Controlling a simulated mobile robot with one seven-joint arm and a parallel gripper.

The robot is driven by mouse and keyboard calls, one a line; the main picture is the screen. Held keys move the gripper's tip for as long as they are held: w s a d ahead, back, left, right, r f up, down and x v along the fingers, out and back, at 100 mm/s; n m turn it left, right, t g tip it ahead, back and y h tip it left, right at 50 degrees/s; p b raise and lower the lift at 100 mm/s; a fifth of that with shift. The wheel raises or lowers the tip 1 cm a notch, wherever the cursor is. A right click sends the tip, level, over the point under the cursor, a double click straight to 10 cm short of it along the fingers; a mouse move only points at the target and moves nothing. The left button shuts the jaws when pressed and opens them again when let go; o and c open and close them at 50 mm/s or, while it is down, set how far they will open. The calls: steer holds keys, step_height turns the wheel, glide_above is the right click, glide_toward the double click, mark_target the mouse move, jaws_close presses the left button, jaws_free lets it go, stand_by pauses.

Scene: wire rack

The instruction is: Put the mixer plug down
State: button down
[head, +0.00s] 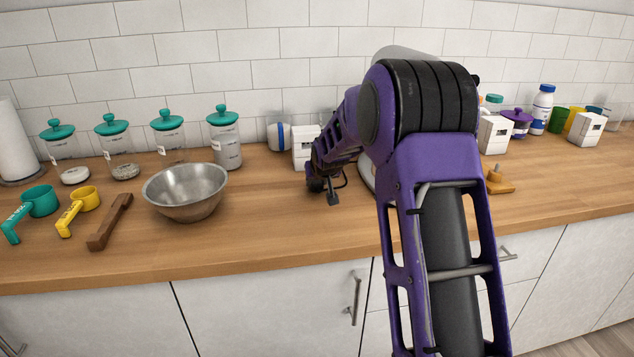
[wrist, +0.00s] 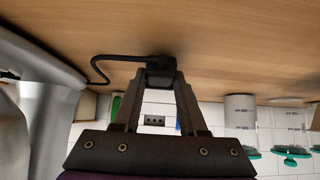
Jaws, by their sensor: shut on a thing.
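The mixer plug (wrist: 160,63) is a small black block with a black cord (wrist: 96,68) curving off to the left in the wrist view. My gripper (wrist: 160,80) is shut on the plug and holds it at the wood counter top; I cannot tell whether the plug touches the wood. In the head view my gripper (head: 331,192) is low over the counter, right of the metal bowl. The pale grey mixer (wrist: 48,115) stands at the left of the wrist view; my arm hides most of it in the head view.
A white socket box (head: 304,147) stands behind my gripper, near the tiled wall. The steel bowl (head: 186,190), teal-lidded jars (head: 225,139) and measuring cups (head: 78,207) are at the left. A small wooden piece (head: 497,182) is at the right. The counter between bowl and gripper is bare.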

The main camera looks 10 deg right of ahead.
steer(key=shift+f+b, duration=0.5)
steer(key=shift+b, duration=0.05)
steer(key=shift+c, duration=2.3)
jaws_free()
steer(key=shift+r+p, duration=0.55)
steer(key=shift+r, duration=0.1)
steer(key=v, duration=1.2)
steer(key=shift+p, duration=0.45)
